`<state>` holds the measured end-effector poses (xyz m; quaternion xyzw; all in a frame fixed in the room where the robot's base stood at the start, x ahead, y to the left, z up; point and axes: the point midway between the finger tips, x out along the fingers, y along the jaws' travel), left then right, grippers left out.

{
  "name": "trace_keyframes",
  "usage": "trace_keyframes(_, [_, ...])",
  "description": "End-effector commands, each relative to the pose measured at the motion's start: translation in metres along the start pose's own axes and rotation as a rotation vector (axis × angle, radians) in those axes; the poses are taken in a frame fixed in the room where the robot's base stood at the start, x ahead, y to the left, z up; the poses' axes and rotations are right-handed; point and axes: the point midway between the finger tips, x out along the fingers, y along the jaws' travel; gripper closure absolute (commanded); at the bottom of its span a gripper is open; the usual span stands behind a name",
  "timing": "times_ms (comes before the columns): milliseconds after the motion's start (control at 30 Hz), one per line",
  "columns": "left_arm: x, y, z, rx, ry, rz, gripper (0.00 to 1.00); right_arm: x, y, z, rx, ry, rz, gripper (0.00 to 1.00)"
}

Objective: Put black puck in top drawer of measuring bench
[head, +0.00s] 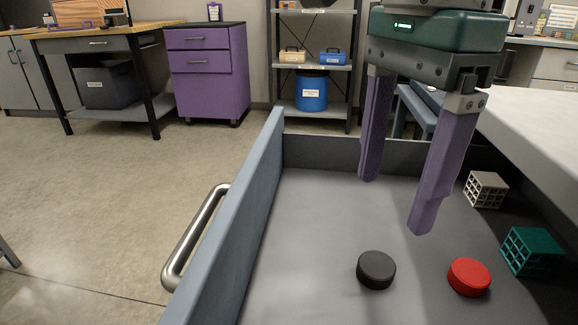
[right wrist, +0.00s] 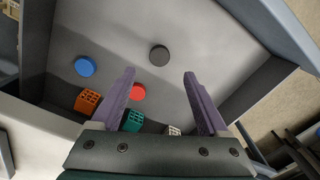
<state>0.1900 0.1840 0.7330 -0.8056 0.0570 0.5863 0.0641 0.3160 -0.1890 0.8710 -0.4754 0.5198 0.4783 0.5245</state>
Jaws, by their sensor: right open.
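The black puck (head: 376,270) lies flat on the grey floor of an open drawer (head: 262,190) with a blue-grey front and a metal bar handle (head: 195,238). It also shows in the right wrist view (right wrist: 159,55), ahead of the fingertips. My right gripper (head: 395,207) is open and empty, its purple fingers pointing down over the drawer. The fingers are apart from the puck. The pale bench top (head: 535,115) borders the drawer on the right in the head view. My left gripper is not in view.
The drawer also holds a red puck (head: 469,277) beside the black one, a white lattice cube (head: 486,190), a teal lattice cube (head: 531,251), a blue puck (right wrist: 85,66) and an orange lattice cube (right wrist: 88,101).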

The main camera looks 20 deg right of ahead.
Motion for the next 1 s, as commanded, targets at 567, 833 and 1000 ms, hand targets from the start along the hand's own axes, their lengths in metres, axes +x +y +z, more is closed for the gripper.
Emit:
trace_keyframes(567, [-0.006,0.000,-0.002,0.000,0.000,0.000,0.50,-0.028,0.001,0.002,-0.002,-0.005,0.002,0.22])
trace_keyframes(833, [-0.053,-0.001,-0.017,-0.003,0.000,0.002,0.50,-0.079,0.052,0.127,-0.037,-0.559,0.172,0.22])
trace_keyframes(1000, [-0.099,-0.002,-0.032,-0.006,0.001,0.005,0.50,-0.215,0.092,0.225,0.157,-1.238,0.463,0.22])
